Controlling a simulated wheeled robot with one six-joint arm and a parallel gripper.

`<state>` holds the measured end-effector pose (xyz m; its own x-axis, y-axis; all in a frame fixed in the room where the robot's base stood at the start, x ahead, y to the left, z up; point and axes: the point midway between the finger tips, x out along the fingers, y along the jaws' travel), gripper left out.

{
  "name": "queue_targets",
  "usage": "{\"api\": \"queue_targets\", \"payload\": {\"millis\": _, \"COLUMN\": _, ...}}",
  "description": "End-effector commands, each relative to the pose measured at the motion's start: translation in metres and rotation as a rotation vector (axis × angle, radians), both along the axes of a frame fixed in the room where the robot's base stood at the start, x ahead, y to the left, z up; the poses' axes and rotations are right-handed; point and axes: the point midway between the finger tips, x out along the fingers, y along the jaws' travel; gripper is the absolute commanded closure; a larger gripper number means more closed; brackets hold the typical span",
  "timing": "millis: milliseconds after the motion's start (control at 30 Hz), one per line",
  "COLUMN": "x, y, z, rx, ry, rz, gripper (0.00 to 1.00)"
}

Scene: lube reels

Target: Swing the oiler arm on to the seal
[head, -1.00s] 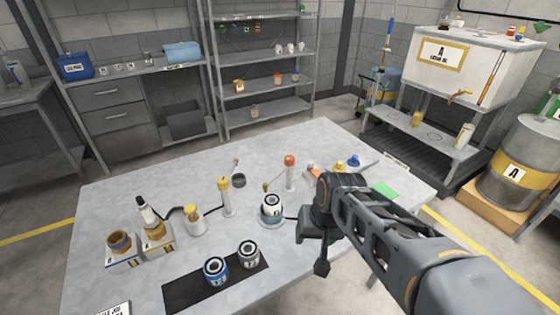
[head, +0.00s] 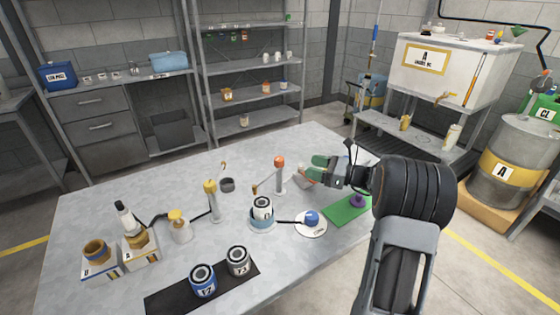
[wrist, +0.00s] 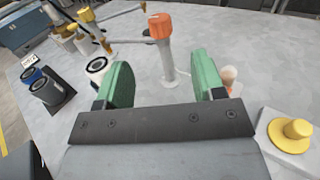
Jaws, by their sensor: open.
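The orange-topped post (head: 280,175) stands at the middle of the table; its thin oiler arm reaches left to a brass tip (head: 254,188). A white can (head: 262,208) with a dark ring on top, likely the seal, sits in a blue-grey dish (head: 262,224), just in front of the tip. My gripper (head: 315,169) is open and empty, to the right of the post. In the wrist view the orange cap (wrist: 160,26) shows beyond and between my green fingers (wrist: 162,68), apart from them. Whether the tip is above the can I cannot tell.
A yellow-topped post (head: 211,200) with another arm stands left. A blue knob (head: 311,218) on a white disc and a green mat (head: 346,210) with a purple piece lie right. Two cans stand on a black mat (head: 160,300) in front. A small white-and-orange item (wrist: 229,78) is beside my right finger.

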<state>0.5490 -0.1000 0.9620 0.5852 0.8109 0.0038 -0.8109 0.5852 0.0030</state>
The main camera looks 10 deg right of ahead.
Motion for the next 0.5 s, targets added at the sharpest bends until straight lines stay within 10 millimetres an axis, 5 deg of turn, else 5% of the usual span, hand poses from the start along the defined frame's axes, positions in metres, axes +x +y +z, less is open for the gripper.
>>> {"api": "queue_targets", "payload": {"millis": 500, "x": 0.054, "y": 0.078, "z": 0.0, "rx": -0.003, "ry": 0.001, "rz": 0.005, "gripper": 0.37}}
